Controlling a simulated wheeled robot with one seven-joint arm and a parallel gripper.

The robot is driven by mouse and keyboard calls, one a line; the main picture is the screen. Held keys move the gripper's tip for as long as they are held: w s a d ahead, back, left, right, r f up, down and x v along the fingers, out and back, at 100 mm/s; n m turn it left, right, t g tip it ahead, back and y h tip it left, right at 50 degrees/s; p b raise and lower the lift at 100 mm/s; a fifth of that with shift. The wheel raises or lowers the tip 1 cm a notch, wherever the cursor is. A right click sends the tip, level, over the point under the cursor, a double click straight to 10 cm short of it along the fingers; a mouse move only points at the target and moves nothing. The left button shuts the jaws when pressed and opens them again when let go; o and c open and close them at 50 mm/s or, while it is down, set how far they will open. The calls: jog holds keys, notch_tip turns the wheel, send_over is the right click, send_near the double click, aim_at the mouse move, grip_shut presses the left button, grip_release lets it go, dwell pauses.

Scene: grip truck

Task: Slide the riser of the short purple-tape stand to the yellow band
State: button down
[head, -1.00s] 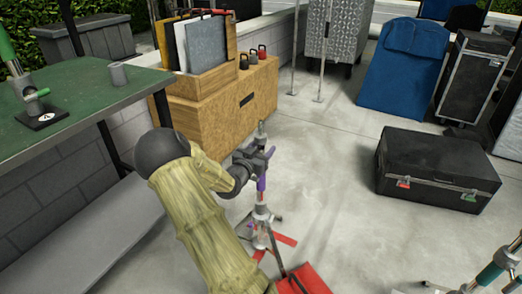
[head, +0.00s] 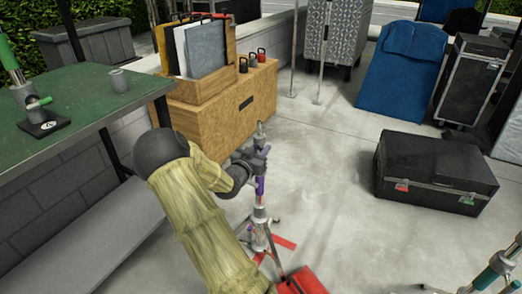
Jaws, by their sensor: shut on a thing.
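The short purple-tape stand (head: 260,188) stands upright on the concrete floor in the middle of the head view. Its metal riser shows a pale tip above my gripper, and purple tape shows on the tube just below it. My gripper (head: 259,160) is shut on the riser near its top, reaching in from the left. The stand's lower tube and collar (head: 261,214) are visible, with its legs near red floor marks. I cannot make out a yellow band; the gripper hides part of the riser.
A green-topped table (head: 75,105) stands at left, with a wooden cabinet (head: 225,105) behind the stand. A black case (head: 435,170) lies at right. A red object (head: 303,280) is close to the stand's base. Another stand (head: 497,268) is at lower right. Floor between stand and case is clear.

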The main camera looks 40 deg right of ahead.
aim_at(259, 125)
jog(key=shift+s+d+r+p, duration=0.1)
jog(key=shift+r+p, duration=3.3)
jog(key=shift+r, duration=1.8)
jog(key=c, duration=0.9)
grip_release()
jog(key=p+v, duration=0.3)
jog(key=v, duration=1.4)
jog(key=shift+a, duration=0.25)
jog(key=shift+f, duration=0.15)
